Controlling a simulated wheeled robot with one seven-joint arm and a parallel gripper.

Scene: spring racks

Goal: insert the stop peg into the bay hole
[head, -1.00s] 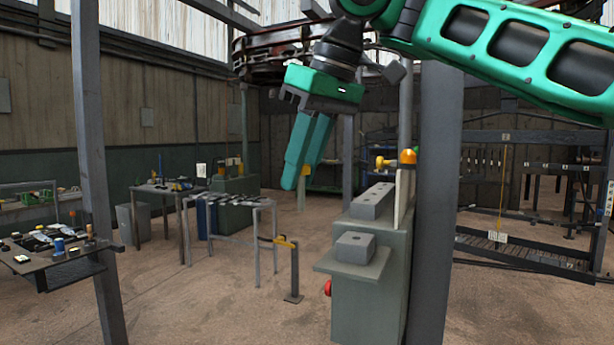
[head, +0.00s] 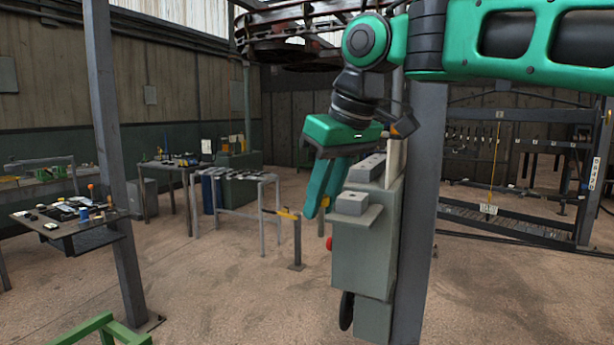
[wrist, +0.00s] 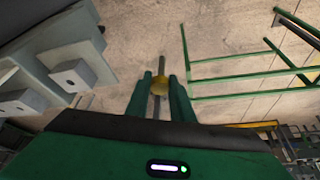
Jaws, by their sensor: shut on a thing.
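My gripper (head: 316,213) points down in the head view, just left of the grey cabinet's blocks. In the wrist view my gripper (wrist: 161,88) is shut on the stop peg (wrist: 160,86), which shows a yellow round part and a thin grey shaft. A small yellow bit of the peg (head: 325,202) shows at the fingertips in the head view. The peg is apart from the blocks. A near grey block (head: 351,204) and a far grey block (head: 368,168) sit on the cabinet. Both show a dark hole in the wrist view; I cannot tell which is the bay hole.
The grey cabinet (head: 362,250) has a red knob on its left and stands against a dark post (head: 425,170). A thin post with a yellow top (head: 297,240) stands left of it. A green frame (head: 105,330) is at bottom left. Floor between is clear.

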